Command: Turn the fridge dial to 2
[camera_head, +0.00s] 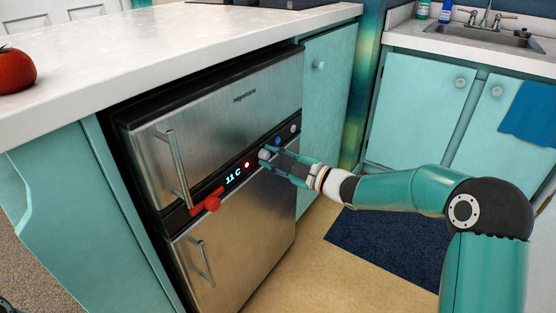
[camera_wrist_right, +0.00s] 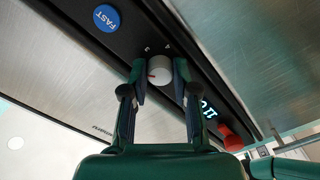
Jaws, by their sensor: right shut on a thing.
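The fridge (camera_head: 225,150) is a steel two-door unit under the counter, with a dark control strip (camera_head: 180,218) between its doors. The pale round dial (camera_head: 264,154) is on this strip. The display (camera_head: 233,177) reads 11 C.
A blue button (camera_wrist_right: 106,18) marked FAST and a red lever (camera_head: 210,203) are on the same strip, either side of the dial. Door handles (camera_head: 172,165) stick out at the left. A tomato (camera_head: 15,71) is on the counter. The floor before the fridge is clear.

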